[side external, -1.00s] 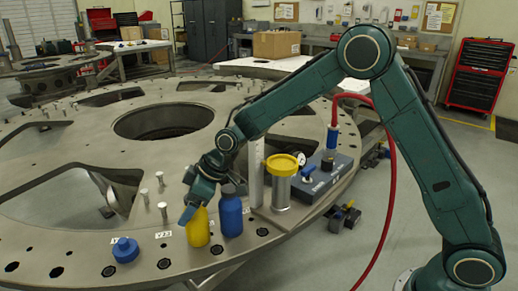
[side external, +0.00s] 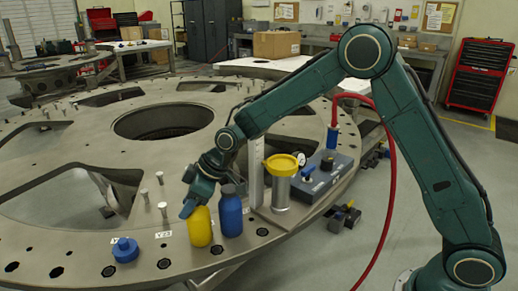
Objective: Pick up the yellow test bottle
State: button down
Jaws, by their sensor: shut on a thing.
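The yellow test bottle (side external: 200,228) stands upright on the near rim of the turret plate (side external: 105,215). My gripper (side external: 188,208) is at the bottle's top, reaching down from above. It is shut on the upper part of the bottle, which the gripper hides. I cannot see a gap between the bottle's base and the plate. A blue bottle (side external: 231,214) stands just right of the yellow one, close to it.
A blue cap-like part (side external: 125,249) lies to the left on the rim. A yellow-topped cylinder (side external: 281,178) and a grey box with a red hose (side external: 325,175) stand to the right. Metal pins (side external: 162,210) and open cut-outs lie behind.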

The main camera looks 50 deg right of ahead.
jog(key=shift+s+d+f, duration=0.1)
jog(key=shift+s+f, duration=0.05)
jog(key=shift+f, duration=0.05)
notch_tip(320, 180, up, 28)
jog(key=shift+r, duration=0.15)
dwell(0.6)
dwell(0.5)
